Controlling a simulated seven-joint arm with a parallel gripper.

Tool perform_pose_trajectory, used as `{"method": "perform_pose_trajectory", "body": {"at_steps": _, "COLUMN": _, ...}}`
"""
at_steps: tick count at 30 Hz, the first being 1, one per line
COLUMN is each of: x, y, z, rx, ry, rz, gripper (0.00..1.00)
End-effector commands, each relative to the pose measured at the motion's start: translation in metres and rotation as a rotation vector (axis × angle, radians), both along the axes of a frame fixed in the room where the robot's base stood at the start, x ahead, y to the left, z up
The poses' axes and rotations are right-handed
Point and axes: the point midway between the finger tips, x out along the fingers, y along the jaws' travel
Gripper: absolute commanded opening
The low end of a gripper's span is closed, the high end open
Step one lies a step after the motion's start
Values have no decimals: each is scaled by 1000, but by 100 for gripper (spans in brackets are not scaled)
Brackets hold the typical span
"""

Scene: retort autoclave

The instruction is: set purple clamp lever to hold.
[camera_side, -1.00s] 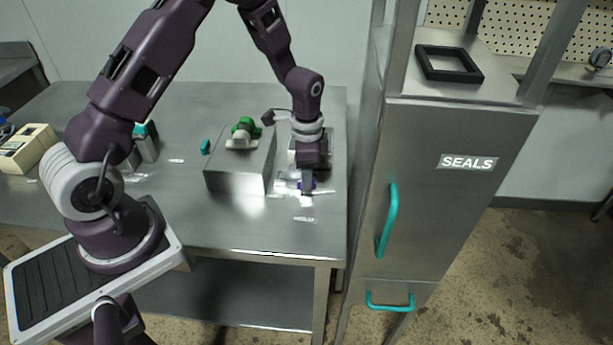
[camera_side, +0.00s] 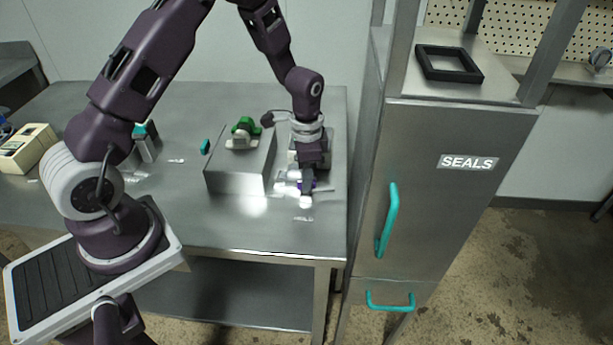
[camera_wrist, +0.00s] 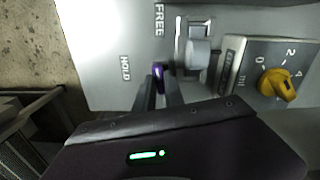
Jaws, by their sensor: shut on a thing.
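The purple clamp lever (camera_wrist: 158,71) shows in the wrist view between my fingertips, and its purple also shows in the side view (camera_side: 312,184), mostly covered by my gripper. My gripper (camera_wrist: 160,82) is shut on the lever, low over the right end of the table. In the wrist view the printed word HOLD (camera_wrist: 125,68) lies to the left of the lever and FREE (camera_wrist: 159,19) lies above it. The lever's tip sits between the two words' heights, nearer HOLD. The lever's lower part is hidden by the fingers.
A yellow knob (camera_wrist: 277,84) on a numbered plate is to the right in the wrist view, with a grey block (camera_wrist: 198,53) between. A metal box (camera_side: 238,179) with a green-handled part (camera_side: 243,128) stands left of my gripper. The SEALS cabinet (camera_side: 440,200) stands close right.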

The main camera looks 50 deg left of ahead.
Motion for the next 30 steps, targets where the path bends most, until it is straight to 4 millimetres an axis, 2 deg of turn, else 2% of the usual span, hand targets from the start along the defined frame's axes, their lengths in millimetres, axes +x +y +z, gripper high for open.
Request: {"method": "perform_pose_trajectory", "body": {"at_steps": 30, "x": 0, "y": 0, "z": 1, "rx": -1, "ry": -2, "rz": 931, "gripper": 0}}
